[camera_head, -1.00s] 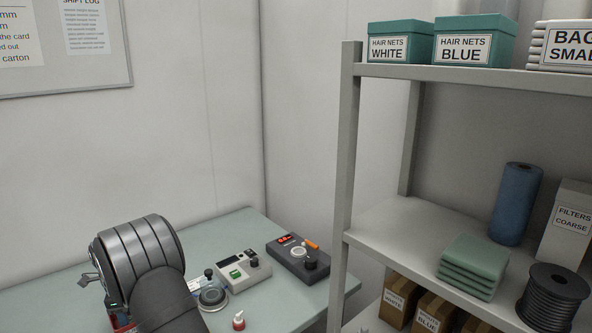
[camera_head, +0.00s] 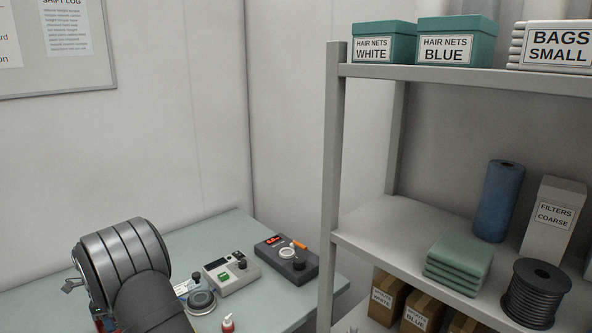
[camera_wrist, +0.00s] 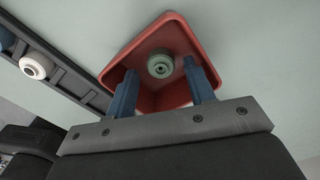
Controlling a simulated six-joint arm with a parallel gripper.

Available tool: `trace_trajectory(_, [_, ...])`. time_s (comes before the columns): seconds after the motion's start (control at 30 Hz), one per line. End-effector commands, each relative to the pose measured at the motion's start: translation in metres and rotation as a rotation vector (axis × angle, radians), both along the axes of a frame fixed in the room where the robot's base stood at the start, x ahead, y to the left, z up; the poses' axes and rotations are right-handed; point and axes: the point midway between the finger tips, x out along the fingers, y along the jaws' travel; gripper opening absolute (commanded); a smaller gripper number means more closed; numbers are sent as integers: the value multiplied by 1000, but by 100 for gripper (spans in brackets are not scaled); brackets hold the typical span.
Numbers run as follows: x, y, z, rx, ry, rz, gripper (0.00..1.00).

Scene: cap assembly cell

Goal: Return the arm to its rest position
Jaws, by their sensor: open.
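My gripper (camera_wrist: 159,67) shows in the wrist view with its two blue fingers apart. A red square tray (camera_wrist: 178,28) lies beyond the fingers. A grey-green round part with a hole in its middle (camera_wrist: 160,64) sits in the tray, seen between the fingertips; nothing is seen gripped. In the head view my arm (camera_head: 125,265) is at the lower left, over the pale green table (camera_head: 190,240). The fingers cannot be made out there.
In the wrist view a dark rail (camera_wrist: 62,62) left of the tray holds a white round part (camera_wrist: 36,66). In the head view, a light grey device (camera_head: 231,273) and a dark device (camera_head: 287,260) stand right of my arm. A shelf unit (camera_head: 333,150) stands at the right.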

Motion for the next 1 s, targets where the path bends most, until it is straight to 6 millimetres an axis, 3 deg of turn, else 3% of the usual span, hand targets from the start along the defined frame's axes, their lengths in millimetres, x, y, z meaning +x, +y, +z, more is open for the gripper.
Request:
trace_trajectory(0.03, [2,2,17,10,-9,0,49])
trace_trajectory(0.1, [2,2,31,10,-9,0,49])
trace_trajectory(0.57, [1,2,121,9,-7,0,49])
trace_trajectory(0.6, [1,1,105,2,-1,0,49])
trace_trajectory(1.0, [1,1,24,3,-3,0,49])
